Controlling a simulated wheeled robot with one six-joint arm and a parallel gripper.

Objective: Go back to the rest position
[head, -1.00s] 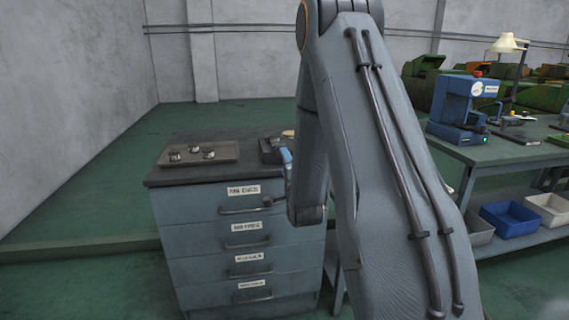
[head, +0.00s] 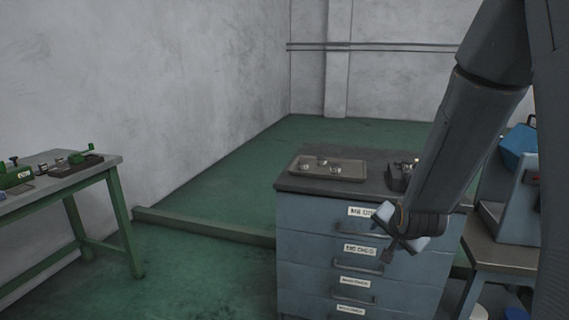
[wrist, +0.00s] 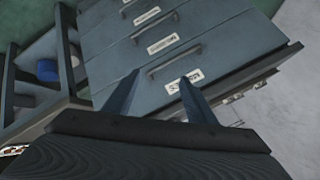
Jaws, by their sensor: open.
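My gripper (head: 396,246) is in front of the blue-grey drawer cabinet (head: 300,240) in the head view, near its upper drawers. In the wrist view my gripper's two fingers (wrist: 160,98) are spread apart with nothing between them. They point toward the cabinet's labelled drawer fronts (wrist: 215,75), which appear tilted in that view. All drawers look closed. My arm covers the cabinet's right part in the head view.
A tray (head: 330,170) with several small metal parts lies on the cabinet top. A green-legged workbench (head: 110,172) stands at the left. Another bench (head: 500,255) with a blue machine (head: 520,145) is at the right. Green floor (head: 200,275) is open between left bench and cabinet.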

